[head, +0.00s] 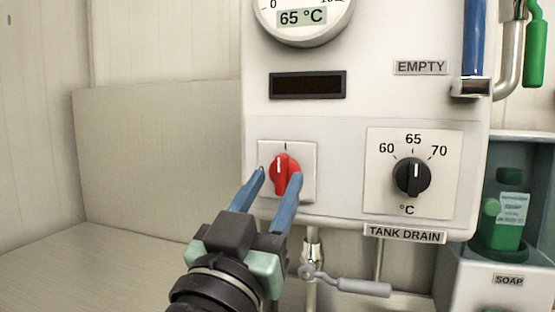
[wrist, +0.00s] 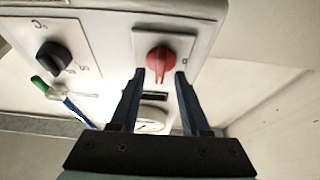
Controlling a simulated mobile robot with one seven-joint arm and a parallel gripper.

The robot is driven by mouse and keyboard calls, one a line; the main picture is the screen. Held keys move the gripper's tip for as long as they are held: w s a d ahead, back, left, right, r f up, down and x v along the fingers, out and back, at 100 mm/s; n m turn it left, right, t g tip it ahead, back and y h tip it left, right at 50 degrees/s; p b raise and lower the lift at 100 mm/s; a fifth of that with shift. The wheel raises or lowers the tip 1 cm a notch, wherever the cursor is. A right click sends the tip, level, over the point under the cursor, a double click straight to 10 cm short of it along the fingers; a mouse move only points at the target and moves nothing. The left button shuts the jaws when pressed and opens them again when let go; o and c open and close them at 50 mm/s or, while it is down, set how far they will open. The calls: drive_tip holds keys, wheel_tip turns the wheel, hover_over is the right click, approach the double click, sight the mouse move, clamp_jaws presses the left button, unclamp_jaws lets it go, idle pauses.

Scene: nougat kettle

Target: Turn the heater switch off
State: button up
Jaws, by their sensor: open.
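The heater switch is a red rotary knob (head: 281,168) on a white square plate at the lower left of the white panel. Its white mark points up to the line above it. The red knob also shows in the wrist view (wrist: 159,62), just beyond the fingertips. My gripper (head: 280,178) is open, with one blue finger to the left of the knob and one to the right, its tips close to the knob. In the wrist view my gripper (wrist: 158,75) has clear space between its fingers. I cannot tell whether either finger touches the knob.
A black temperature dial (head: 412,177) sits right of the switch. A dark display (head: 308,84) and a round 65 °C gauge (head: 303,18) are above. A lever valve (head: 345,284) is below the panel. A green soap bottle (head: 503,225) stands right. Free room lies left.

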sight(282, 175)
drive_tip(key=shift+x, duration=1.1)
clamp_jaws()
